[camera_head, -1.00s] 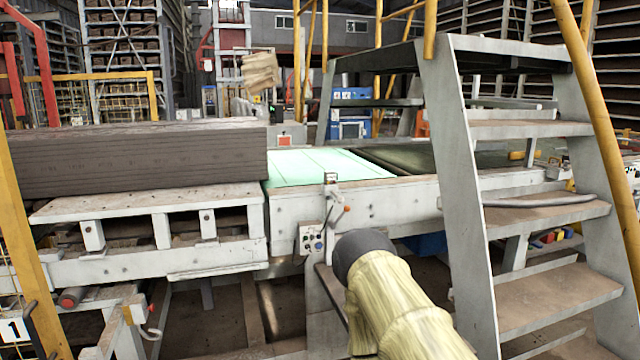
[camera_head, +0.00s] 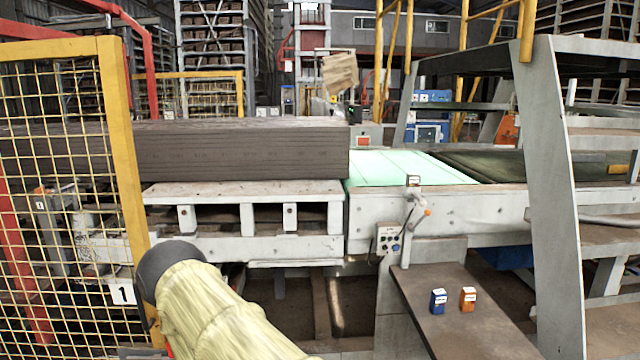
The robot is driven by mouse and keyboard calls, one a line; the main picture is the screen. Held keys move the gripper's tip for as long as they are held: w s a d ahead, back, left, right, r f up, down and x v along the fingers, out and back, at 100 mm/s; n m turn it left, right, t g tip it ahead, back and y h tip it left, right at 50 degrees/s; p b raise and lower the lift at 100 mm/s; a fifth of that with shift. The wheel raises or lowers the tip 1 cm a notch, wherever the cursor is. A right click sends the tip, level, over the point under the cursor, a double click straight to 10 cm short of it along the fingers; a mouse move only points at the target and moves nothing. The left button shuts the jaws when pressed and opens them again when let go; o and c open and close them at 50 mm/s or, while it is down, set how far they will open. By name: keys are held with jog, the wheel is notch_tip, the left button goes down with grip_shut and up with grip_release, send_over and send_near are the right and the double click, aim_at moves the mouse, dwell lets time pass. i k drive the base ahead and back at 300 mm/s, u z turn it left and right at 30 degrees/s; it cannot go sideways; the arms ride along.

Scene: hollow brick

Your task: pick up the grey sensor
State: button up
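I cannot make out a grey sensor for certain in the head view. A small blue box (camera_head: 438,301) and a small orange box (camera_head: 468,299) stand side by side, slightly apart, on a sloping-looking brown board (camera_head: 465,325) at the lower right. A small dark and white device (camera_head: 413,181) sits on top of a thin post at the conveyor's edge; its kind is unclear. My arm, in a pale yellow cover with a dark grey joint, reaches up from the bottom left. My gripper is not in view.
A yellow-framed mesh fence (camera_head: 121,150) stands at the left, close to my arm. A grey control box (camera_head: 389,239) hangs on the conveyor frame (camera_head: 450,208). Grey metal stairs (camera_head: 555,200) block the right. A long dark stack (camera_head: 240,150) lies on the line behind.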

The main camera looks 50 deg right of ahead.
aim_at(413, 180)
jog(key=u, duration=1.05)
jog(key=k, duration=1.3)
jog(key=z, duration=2.1)
jog(key=i, duration=0.35)
jog(key=u, duration=0.05)
